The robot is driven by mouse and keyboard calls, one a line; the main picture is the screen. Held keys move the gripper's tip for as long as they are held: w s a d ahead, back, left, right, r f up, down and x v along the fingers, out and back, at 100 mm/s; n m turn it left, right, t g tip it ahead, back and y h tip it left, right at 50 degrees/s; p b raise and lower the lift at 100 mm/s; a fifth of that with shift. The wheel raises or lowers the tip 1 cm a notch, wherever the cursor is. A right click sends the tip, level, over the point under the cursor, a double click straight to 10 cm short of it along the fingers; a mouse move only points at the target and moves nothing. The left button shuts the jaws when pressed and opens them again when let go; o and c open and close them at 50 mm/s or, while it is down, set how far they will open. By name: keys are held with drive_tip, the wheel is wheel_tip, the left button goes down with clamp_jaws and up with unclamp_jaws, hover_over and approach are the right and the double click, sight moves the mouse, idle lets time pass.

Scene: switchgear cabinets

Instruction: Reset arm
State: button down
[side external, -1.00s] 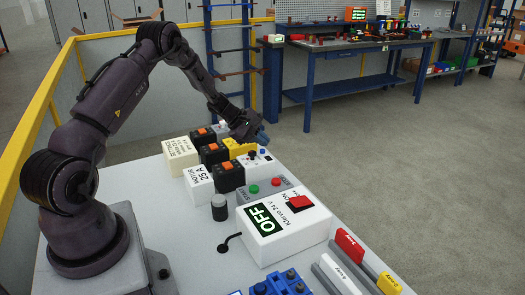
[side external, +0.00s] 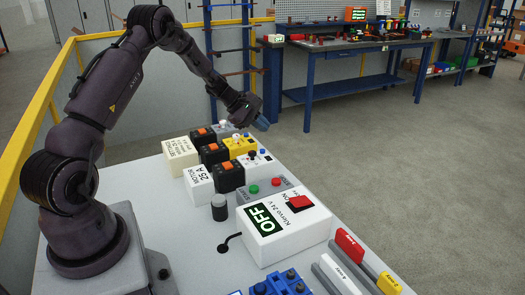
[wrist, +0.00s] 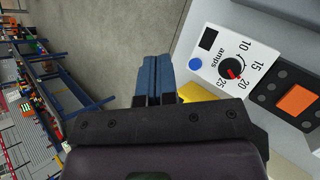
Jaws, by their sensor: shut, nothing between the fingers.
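My gripper (side external: 262,123) is above the far end of the grey work table (side external: 190,262), past the row of switch boxes. Its blue fingers (wrist: 153,80) are together and empty in the wrist view. A white box with a red-and-black dial marked in amps (wrist: 232,68) lies to the right of the fingers in the wrist view, apart from them. A yellow box (side external: 240,145) stands below my gripper in the side view. Part of a yellow surface also shows beside the fingers in the wrist view (wrist: 200,92).
Black boxes with orange switches (side external: 229,176) stand along the table. Nearer are green and red buttons (side external: 264,187), a white box marked OFF (side external: 285,235) and red and yellow handles (side external: 350,246). A yellow rail (side external: 28,125) runs behind my arm. Open floor lies right of the table.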

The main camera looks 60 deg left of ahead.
sight(255, 152)
drive_tip(key=s, duration=0.1)
drive_tip(key=s+d+f+m+g, duration=0.1)
drive_tip(key=s+d+f+m, duration=0.1)
drive_tip(key=shift+s+g+h, duration=0.1)
drive_tip(key=shift+g+h, duration=0.2)
drive_tip(key=shift+s+d+r+m+g, duration=0.35)
drive_tip(key=shift+s+d+r+m, duration=0.15)
drive_tip(key=shift+d, duration=0.15)
drive_tip(key=shift+s+d+r+m+g, duration=0.35)
drive_tip(key=shift+s+d+m, duration=0.15)
drive_tip(key=shift+d, duration=0.1)
drive_tip(key=s+d+r+m+y, duration=0.4)
drive_tip(key=s+d+r+m, duration=1.4)
drive_tip(key=d, duration=0.5)
drive_tip(key=s+r, duration=0.2)
drive_tip(key=s, duration=0.1)
drive_tip(key=shift+s+r, duration=0.3)
drive_tip(key=shift+s, duration=0.05)
drive_tip(key=shift+d, duration=0.1)
